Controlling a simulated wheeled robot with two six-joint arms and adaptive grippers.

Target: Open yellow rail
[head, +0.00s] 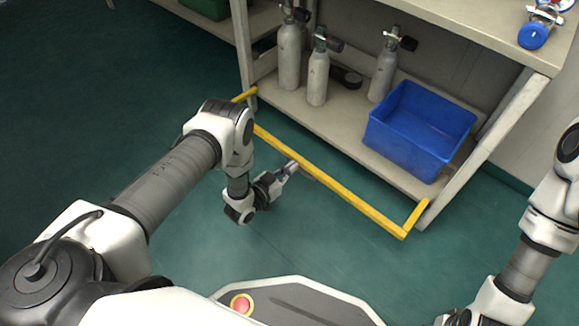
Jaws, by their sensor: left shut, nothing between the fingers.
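The yellow rail (345,191) runs along the front of the lower shelf, with a short yellow arm at each end joining it to the shelf legs. It stands out from the shelf front, low over the green floor. My left gripper (292,166) is shut and empty, with its fingertips at the rail left of its middle. I cannot tell whether they touch it. My left arm hides the rail's left corner.
On the lower shelf (345,130) stand several grey cylinders (318,80) and a blue crate (418,128). The bench top above holds a blue-handled valve (534,35). A green box (205,6) is at the upper left. The floor left of the shelf is clear.

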